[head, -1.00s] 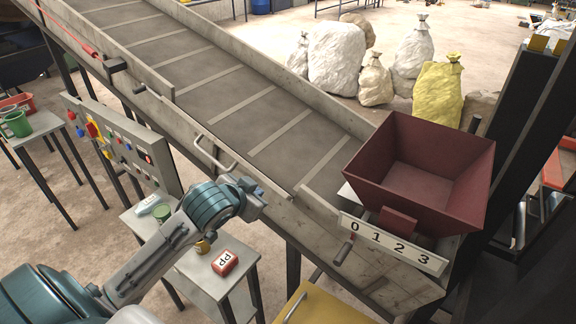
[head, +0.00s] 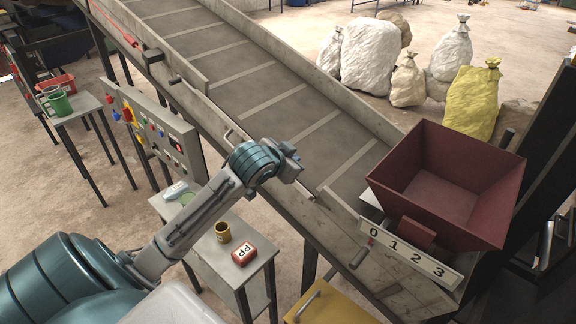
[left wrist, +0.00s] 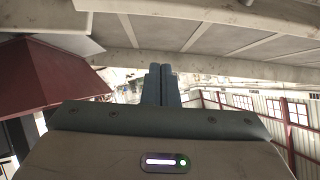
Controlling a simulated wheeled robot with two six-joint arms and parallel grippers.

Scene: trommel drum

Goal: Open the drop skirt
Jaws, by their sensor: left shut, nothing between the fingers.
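The long sloping conveyor (head: 262,88) runs from upper left to the hopper. Its near side has a stretch, set lower than the boards on either side, with a bent metal handle (head: 230,134). This stretch looks like the drop skirt; my arm covers much of it, and I cannot tell whether it is latched. My left gripper (head: 294,168) is right of the handle, near the belt's near edge. In the left wrist view its two fingers (left wrist: 161,85) are together and empty, with the conveyor's underside-looking grey panels above. My right gripper is not in view.
A dark red hopper (head: 440,190) stands at the right above a numbered strip (head: 408,251). A control panel (head: 150,128) is at the left. Sacks (head: 370,55) stand behind the conveyor.

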